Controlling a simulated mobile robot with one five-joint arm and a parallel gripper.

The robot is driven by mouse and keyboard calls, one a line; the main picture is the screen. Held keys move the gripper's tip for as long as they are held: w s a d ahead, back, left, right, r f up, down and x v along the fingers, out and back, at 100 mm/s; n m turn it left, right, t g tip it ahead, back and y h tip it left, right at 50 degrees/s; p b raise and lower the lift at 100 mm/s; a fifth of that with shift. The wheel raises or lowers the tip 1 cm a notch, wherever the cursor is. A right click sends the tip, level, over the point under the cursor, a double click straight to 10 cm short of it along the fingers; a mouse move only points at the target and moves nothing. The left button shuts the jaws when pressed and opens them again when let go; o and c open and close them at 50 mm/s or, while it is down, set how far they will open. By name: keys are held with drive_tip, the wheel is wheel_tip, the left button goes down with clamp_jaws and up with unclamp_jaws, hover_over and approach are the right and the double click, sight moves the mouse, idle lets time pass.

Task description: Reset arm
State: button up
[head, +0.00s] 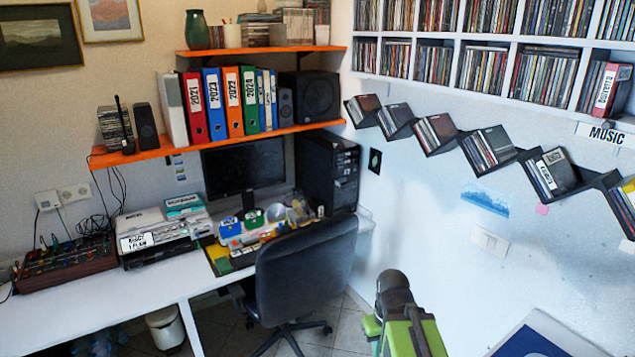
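A green and black jointed part, which looks like my own arm, rises from the bottom edge, right of the middle. Its dark rounded top stands right of the office chair (305,268) in the picture. I cannot make out gripper fingers on it, so whether my gripper is open, shut or holding anything does not show.
A white desk (75,318) runs along the left with a printer (165,237) and a monitor (244,167). Orange shelves (165,149) hold binders. Disc shelves (480,40) and a zigzag rack (488,150) line the right wall. A blue-and-white panel (545,337) is at bottom right.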

drive_tip(key=m, duration=0.2)
drive_tip(key=shift+s+a+m, duration=0.1)
drive_tip(key=shift+m, duration=0.2)
idle(1.1)
